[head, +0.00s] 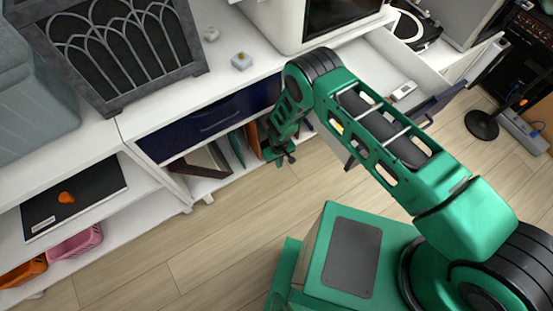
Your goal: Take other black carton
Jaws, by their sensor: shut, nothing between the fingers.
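I cannot pick out a black carton for certain. A flat black item (88,192) with a white label lies on the white shelf at the left. Dark upright items (203,160) stand in the open compartment under the navy drawer, partly hidden. My gripper (282,160) hangs in front of the right part of that compartment, above the wood floor. It is shut and empty, and apart from the flat black item.
The navy drawer (212,118) is closed. A drawer at the right (385,75) stands open with a small white object (404,91) inside. An orange piece (66,198) sits on the flat black item. Pink (76,243) and orange (24,272) baskets are below. The floor (185,255) is clear.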

